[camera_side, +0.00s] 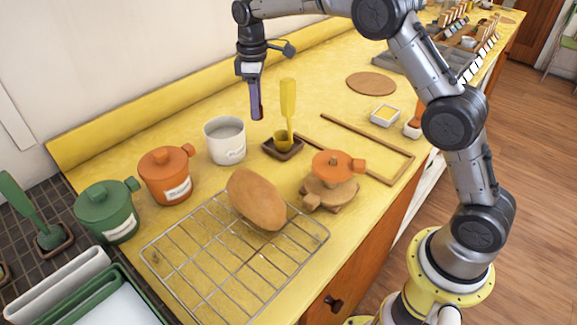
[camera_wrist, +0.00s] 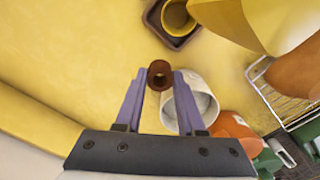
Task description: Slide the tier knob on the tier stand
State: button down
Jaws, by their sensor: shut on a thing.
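My gripper (camera_side: 257,106) is above the counter, behind the white pot and left of the yellow-handled brush, with its fingers pointing down. In the wrist view its fingers (camera_wrist: 160,80) are shut on a small brown cylinder (camera_wrist: 160,71) with a round dark hollow in its end. I cannot tell whether this is the tier knob. A low wooden stand (camera_side: 344,205) at the right has a knob-like wooden end (camera_side: 311,201) sticking out at its front left. My gripper is well apart from this stand.
A white pot (camera_side: 225,141), an orange pot (camera_side: 167,176) and a green pot (camera_side: 108,212) line the left. A yellow brush (camera_side: 288,99) stands in a dark square dish (camera_side: 270,150). A wire rack (camera_side: 175,258) holds a brown loaf (camera_side: 256,201). Yellow counter is bare behind the gripper.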

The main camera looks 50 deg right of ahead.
notch_tip(320, 180, up, 13)
jog(key=m, duration=0.7)
jog(key=s+a, duration=0.2)
jog(key=s, duration=2.2)
jog(key=f, duration=0.4)
jog(key=shift+s+a+f, duration=0.1)
jog(key=shift+s+f, duration=0.25)
jog(key=shift+f, duration=0.5)
jog(key=shift+f, duration=2)
